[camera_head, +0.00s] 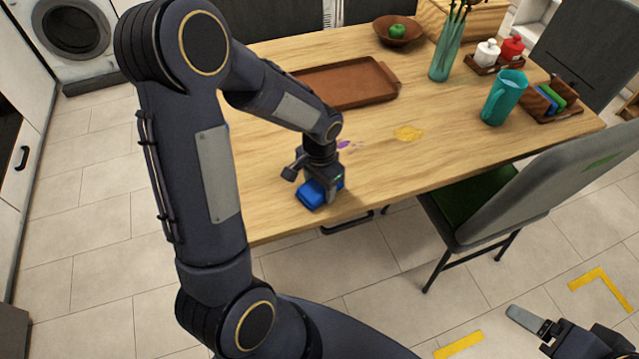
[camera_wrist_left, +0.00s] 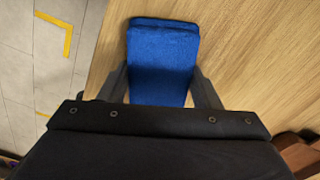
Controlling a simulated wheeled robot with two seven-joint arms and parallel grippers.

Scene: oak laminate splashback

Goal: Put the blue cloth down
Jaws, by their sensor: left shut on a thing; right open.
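The blue cloth (camera_head: 311,194) is a folded pad at the near edge of the wooden table (camera_head: 270,205). My left gripper (camera_head: 322,192) is shut on the blue cloth, pointing down over the table. In the left wrist view the cloth (camera_wrist_left: 162,60) lies between the two fingers, with bare wood to its right. I cannot tell whether the cloth touches the tabletop. My right gripper (camera_head: 530,325) is at the lower right over the floor, open and empty, and only partly in view.
A purple stain (camera_head: 344,145) and a yellow stain (camera_head: 408,133) mark the table. A brown tray (camera_head: 345,84), a teal pitcher (camera_head: 503,97), a teal vase (camera_head: 446,52) and a bowl with a green fruit (camera_head: 397,31) stand farther back. A chair (camera_head: 540,185) stands at the near right side.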

